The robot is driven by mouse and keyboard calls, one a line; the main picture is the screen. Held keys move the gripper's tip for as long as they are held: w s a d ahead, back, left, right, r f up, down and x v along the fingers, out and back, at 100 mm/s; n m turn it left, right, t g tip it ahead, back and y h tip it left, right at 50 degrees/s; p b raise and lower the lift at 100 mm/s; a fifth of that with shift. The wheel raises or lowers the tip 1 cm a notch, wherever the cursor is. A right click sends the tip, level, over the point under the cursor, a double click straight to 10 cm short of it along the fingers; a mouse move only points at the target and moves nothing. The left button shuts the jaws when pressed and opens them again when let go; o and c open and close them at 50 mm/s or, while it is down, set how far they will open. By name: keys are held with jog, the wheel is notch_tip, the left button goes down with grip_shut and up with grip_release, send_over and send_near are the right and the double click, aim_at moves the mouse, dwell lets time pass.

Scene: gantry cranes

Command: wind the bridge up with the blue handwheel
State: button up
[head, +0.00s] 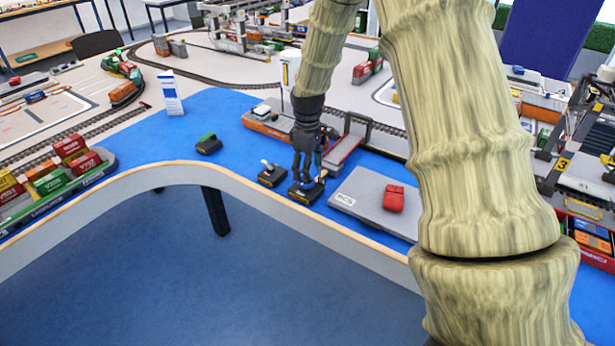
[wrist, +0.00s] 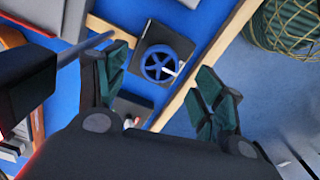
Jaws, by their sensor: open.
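The blue handwheel (wrist: 158,66), with a spoked rim and a pale crank knob, sits on a dark square box (wrist: 152,37) in the wrist view. In the head view that box (head: 301,194) stands near the table's front edge, with the wheel mostly hidden by my gripper. My gripper (head: 304,178) points down just above the box. In the wrist view its teal-padded fingers (wrist: 162,72) are spread on either side of the wheel, with nothing between them; contact is unclear. A red-and-grey span (head: 345,148), perhaps the bridge, lies behind the box.
A second dark box with a light lever (head: 270,173) stands just left of the wheel box. A grey slab (head: 362,203) with a red block (head: 393,199) is at right. A green-and-black item (head: 208,144) lies further left. Blue tabletop between them is free.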

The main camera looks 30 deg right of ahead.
jog(key=shift+f, duration=2)
jog(key=c, duration=1)
